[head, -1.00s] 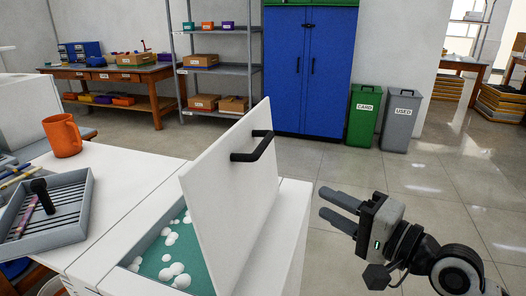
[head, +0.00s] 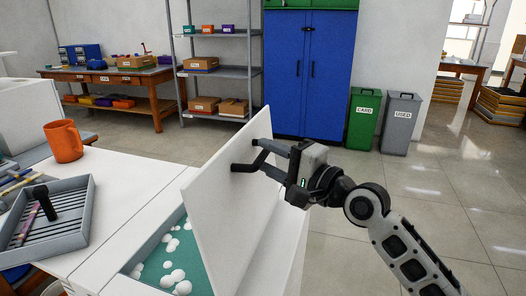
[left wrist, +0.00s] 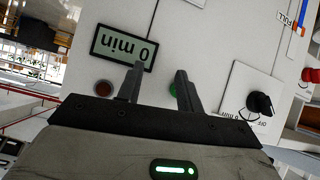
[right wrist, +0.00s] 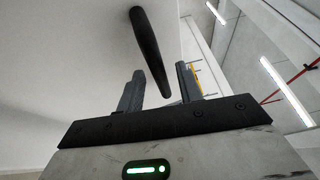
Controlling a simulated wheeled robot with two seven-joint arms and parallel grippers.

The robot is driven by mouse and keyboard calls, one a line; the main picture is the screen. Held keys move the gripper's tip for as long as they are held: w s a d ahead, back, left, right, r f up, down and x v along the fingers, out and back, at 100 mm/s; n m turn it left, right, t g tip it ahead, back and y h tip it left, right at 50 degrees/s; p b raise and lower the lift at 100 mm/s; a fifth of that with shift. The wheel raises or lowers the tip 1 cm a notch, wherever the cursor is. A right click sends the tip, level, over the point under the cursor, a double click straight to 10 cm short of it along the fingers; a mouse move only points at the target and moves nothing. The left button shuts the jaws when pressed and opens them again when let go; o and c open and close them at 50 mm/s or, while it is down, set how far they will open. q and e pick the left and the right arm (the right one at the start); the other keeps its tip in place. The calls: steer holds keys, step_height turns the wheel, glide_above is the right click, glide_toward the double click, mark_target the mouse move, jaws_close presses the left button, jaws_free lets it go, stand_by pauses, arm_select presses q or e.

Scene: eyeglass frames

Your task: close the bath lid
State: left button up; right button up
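The white bath lid (head: 225,200) stands steeply tilted open in the head view, over a bath (head: 165,262) with a teal inside and white balls. A black bar handle (head: 243,168) is on the lid's right face. My right gripper (head: 264,154) is at the handle with its fingers apart. In the right wrist view the handle (right wrist: 150,50) shows between the open fingers (right wrist: 158,80); I cannot tell if they touch it. My left gripper (left wrist: 160,70) is open and empty before a white panel with a "0 min" display (left wrist: 124,48); it is not in the head view.
A grey tray (head: 75,228) with a black-handled tool and an orange mug (head: 64,141) are on the white worktop at left. The panel has a green button (left wrist: 178,86), a red button (left wrist: 104,89) and a black knob (left wrist: 260,103). Open floor lies right of the bath.

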steer(key=shift+x, duration=1)
jaws_close()
steer(key=shift+a+r, duration=0.1)
